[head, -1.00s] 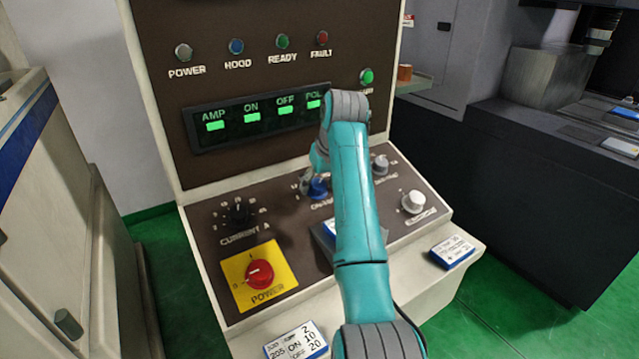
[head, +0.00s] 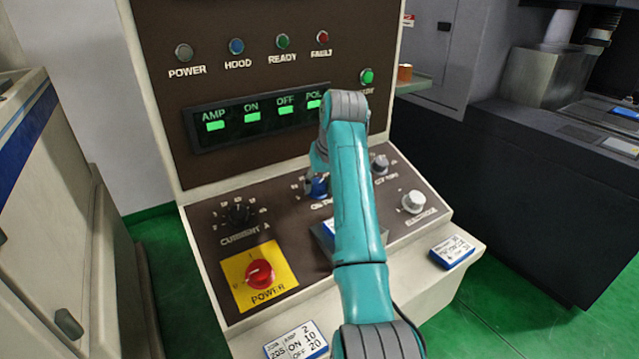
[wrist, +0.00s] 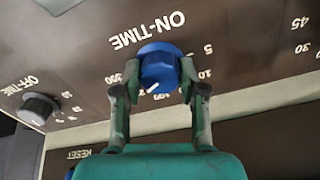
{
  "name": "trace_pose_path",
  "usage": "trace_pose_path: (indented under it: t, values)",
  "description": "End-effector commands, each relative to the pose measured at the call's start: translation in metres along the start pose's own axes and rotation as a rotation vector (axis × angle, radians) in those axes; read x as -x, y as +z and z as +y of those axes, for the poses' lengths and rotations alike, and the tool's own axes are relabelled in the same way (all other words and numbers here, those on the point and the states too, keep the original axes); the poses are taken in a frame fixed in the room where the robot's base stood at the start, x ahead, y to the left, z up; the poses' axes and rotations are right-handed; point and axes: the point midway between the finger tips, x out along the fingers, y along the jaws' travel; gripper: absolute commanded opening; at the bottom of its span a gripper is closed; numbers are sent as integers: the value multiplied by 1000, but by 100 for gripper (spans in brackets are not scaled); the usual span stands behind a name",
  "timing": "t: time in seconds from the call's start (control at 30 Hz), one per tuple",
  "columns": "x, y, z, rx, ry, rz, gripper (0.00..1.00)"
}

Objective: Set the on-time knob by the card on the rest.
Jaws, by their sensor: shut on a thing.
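The blue on-time knob (wrist: 158,68) sits on the sloped brown panel under the ON-TIME label. Its white pointer line aims down and left in the wrist view, toward the 100 to 200 side of the scale. My gripper (wrist: 158,92) is shut on the knob, one finger on each side. The knob also shows in the head view (head: 318,186), partly covered by my gripper. A blue-and-white card (head: 328,227) lies on a grey rest (head: 321,241) on the panel. My arm covers most of this card, so its text cannot be read.
The current knob (head: 238,213), red power switch (head: 259,273), off-time knob (head: 380,164) and white electrode knob (head: 413,201) surround the on-time knob. Other cards lie at the front ledge (head: 296,341) and right edge (head: 452,251). A lit display (head: 252,117) stands above.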

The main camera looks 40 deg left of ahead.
Motion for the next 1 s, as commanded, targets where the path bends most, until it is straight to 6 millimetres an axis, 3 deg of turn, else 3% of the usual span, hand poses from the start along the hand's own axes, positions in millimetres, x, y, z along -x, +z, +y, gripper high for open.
trace_pose_path:
  t: [0.5, 1.0]
  values:
    - [0, 0, -1, -365, 18, -1, 6]
    - [0, 0, -1, -481, 23, -1, 6]
